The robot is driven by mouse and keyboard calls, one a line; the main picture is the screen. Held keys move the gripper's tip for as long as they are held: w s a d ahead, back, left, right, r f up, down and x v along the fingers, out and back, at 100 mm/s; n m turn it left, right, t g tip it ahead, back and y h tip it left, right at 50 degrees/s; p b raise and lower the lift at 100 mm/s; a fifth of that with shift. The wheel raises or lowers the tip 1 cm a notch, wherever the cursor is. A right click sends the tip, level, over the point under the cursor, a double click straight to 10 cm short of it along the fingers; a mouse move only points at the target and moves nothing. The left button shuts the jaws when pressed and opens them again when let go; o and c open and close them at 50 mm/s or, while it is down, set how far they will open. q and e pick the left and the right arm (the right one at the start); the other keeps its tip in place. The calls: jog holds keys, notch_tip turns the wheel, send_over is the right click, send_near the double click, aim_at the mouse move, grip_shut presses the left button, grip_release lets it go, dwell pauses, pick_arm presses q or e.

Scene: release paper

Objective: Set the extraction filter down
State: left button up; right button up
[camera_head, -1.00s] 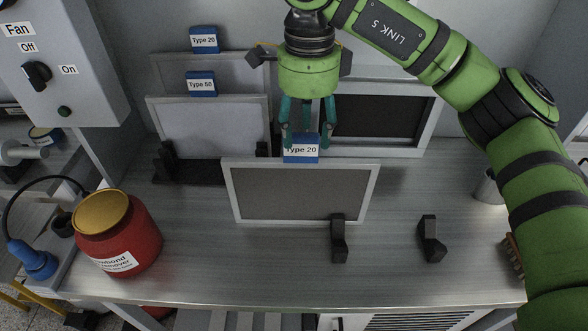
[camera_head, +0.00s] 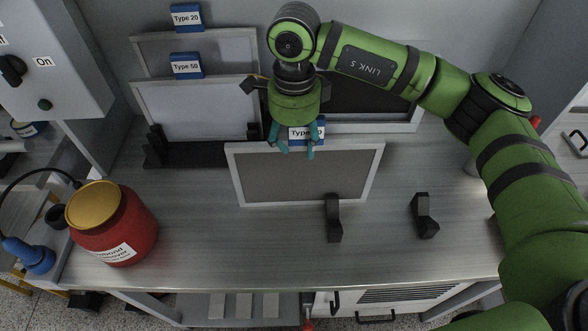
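The extraction filter (camera_head: 275,180) is a grey panel in a light frame with a blue "Type 20" label tab (camera_head: 318,134) on its top edge. It stands upright on the metal worktop, its lower edge behind a black support block (camera_head: 333,220). My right gripper (camera_head: 297,153) points down at the tab, its teal fingers apart. One finger is left of the tab and the other crosses in front of it, hiding part of its text. I see no firm grip on the tab. My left gripper is not in view.
Two labelled filters, Type 20 (camera_head: 155,52) and Type 50 (camera_head: 160,105), stand behind left in a black rack (camera_head: 190,155). A red jar (camera_head: 115,228) stands front left. Another black block (camera_head: 425,215) is to the right. The front worktop between jar and blocks is clear.

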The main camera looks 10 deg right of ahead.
jog(key=shift+a+f, duration=0.1)
jog(key=shift+f, duration=0.8)
jog(key=shift+s, duration=0.1)
grip_shut()
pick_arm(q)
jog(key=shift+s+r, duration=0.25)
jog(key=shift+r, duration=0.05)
pick_arm(e)
jog(key=shift+r, duration=0.15)
